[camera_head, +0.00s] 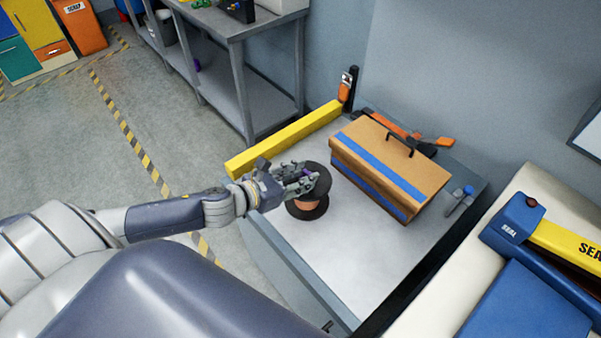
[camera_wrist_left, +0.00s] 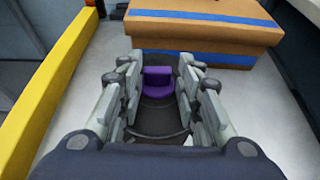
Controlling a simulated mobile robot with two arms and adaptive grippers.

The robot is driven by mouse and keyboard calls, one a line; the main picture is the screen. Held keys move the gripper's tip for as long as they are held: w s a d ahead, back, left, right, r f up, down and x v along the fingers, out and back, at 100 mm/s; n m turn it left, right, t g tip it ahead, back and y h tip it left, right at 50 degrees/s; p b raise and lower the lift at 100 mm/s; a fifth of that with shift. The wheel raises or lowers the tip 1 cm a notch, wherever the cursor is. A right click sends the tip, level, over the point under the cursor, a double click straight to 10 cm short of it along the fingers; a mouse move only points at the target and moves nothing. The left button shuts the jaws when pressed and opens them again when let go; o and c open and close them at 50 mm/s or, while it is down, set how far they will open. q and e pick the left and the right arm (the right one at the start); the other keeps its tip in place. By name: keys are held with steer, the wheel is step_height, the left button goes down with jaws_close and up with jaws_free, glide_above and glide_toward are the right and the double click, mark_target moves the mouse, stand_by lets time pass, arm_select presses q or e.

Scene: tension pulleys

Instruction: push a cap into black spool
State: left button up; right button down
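The black spool (camera_head: 308,207), with copper-coloured winding between dark flanges, stands upright on the grey table top. My left gripper (camera_head: 301,180) is at the spool's upper flange and hides part of it. In the left wrist view the fingers (camera_wrist_left: 158,88) are spread on either side of a purple cap (camera_wrist_left: 157,83), over the dark round flange (camera_wrist_left: 160,122). A gap shows between the left finger and the cap; contact on the right side is unclear. How deep the cap sits in the spool cannot be told. My right gripper is not in view.
A tan box (camera_head: 390,165) with blue bands and a black handle stands behind the spool. A yellow bar (camera_head: 285,140) runs along the table's left edge. Orange tools (camera_head: 400,130) lie behind the box. The table front (camera_head: 345,260) is clear.

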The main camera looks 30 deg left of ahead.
arm_select(q)
steer(key=shift+o, duration=0.7)
steer(key=shift+a+r, duration=0.1)
steer(key=v, duration=1.1)
steer(key=shift+s, duration=0.35)
steer(key=shift+a, duration=0.1)
